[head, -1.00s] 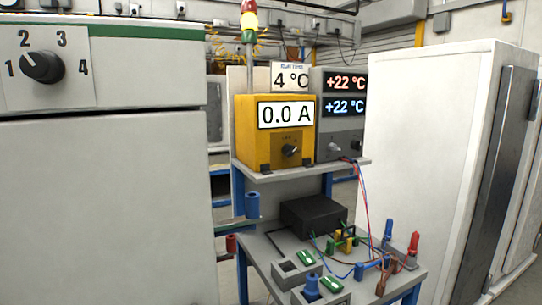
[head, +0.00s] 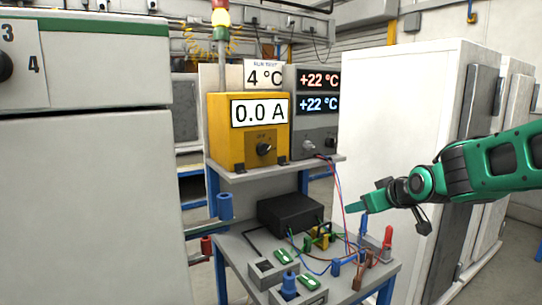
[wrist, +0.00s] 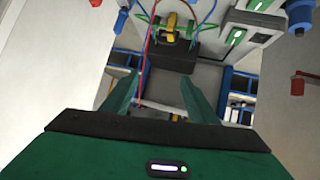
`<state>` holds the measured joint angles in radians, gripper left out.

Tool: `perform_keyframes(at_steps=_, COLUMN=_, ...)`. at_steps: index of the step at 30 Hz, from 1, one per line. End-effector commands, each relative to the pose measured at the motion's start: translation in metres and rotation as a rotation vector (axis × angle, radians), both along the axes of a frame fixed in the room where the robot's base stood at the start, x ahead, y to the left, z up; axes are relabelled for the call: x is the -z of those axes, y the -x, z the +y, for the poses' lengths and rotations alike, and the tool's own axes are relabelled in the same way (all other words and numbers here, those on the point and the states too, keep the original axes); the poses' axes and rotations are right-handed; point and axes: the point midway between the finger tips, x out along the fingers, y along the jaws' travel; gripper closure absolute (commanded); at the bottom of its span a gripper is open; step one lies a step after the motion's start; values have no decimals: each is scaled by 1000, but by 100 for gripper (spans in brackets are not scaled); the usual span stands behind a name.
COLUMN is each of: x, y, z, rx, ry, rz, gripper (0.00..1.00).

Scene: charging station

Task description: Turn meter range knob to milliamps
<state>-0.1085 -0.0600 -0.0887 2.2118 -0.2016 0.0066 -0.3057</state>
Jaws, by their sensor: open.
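The yellow meter (head: 228,150) stands on the upper shelf of the station, and its display (head: 260,112) reads 0.0 A. Its black range knob (head: 264,149) sits on the lower front face; the small marks around it are too small to read. My green gripper (head: 352,209) is to the right of the meter and lower than the knob, apart from it and pointing left. In the wrist view my gripper (wrist: 160,100) has its two green fingers spread with nothing held between them. The knob cannot be made out in the wrist view.
A grey unit (head: 316,147) showing two +22 °C readouts stands right of the meter. Red and blue wires (head: 338,190) hang from the shelf near my gripper. A black box (head: 290,213) and several plugs are on the lower bench. A white cabinet (head: 400,110) stands behind my arm.

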Motion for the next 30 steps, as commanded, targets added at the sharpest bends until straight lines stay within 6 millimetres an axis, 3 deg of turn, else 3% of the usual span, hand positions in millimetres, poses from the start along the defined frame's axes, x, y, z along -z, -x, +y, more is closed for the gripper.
perform_keyframes(at_steps=1, x=-12, y=-25, z=40, rx=-76, ry=-12, rz=-85, gripper=46)
perform_keyframes(at_steps=3, x=-34, y=-50, z=88, rx=-162, ry=-38, rz=-210, gripper=46)
perform_keyframes(at_steps=6, x=-62, y=-71, z=145, rx=-251, ry=-82, rz=-359, gripper=46)
perform_keyframes(at_steps=10, x=-87, y=-81, z=195, rx=-319, ry=-136, rz=-491, gripper=46)
perform_keyframes(at_steps=14, x=-100, y=-85, z=217, rx=-344, ry=-165, rz=-556, gripper=46)
perform_keyframes(at_steps=20, x=-103, y=-99, z=229, rx=-347, ry=-171, rz=-572, gripper=46)
perform_keyframes(at_steps=30, x=-103, y=-148, z=259, rx=-345, ry=-170, rz=-569, gripper=46)
